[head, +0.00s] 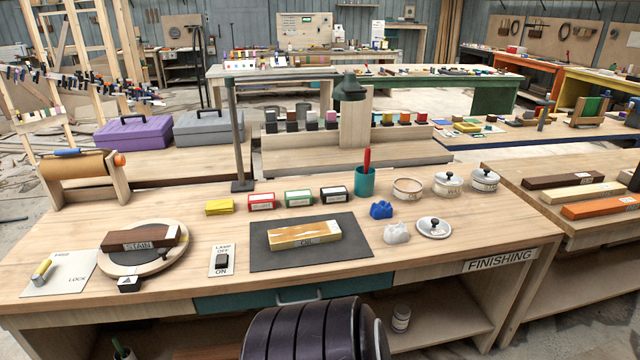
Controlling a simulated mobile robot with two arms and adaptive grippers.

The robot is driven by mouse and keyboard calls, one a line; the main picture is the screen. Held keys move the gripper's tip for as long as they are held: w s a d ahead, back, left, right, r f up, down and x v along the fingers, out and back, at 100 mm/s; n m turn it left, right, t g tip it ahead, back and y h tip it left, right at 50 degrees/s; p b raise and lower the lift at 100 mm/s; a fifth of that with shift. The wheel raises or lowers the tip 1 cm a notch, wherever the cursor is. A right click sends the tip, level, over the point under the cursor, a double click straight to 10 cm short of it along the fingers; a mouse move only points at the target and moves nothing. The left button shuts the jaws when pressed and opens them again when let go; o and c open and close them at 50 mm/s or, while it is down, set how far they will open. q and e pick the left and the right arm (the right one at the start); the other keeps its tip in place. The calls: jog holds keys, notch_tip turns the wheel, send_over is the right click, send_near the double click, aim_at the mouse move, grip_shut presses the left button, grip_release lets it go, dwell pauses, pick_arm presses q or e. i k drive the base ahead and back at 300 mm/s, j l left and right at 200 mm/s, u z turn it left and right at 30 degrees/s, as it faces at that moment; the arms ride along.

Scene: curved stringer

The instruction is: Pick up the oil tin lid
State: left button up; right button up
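A round, pale lid with a dark knob (434,227) lies flat on the finishing bench, at the right and towards the front. I take it as the oil tin lid, though no label on it can be read. An open, lidless tin (408,190) stands behind it; its label is too small to read. Two lidded tins, one (448,185) and another (485,181), stand to the right of the open tin. Neither of my grippers shows in the head view.
A crumpled white cloth (397,234) lies just left of the lid, with a blue one (381,209) behind it. A dark mat (268,259) bears a wood block (304,234) further left. A teal cup (365,183) stands behind. Bare bench lies right of the lid.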

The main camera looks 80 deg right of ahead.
aim_at(429, 227)
jog(key=z, duration=3.3)
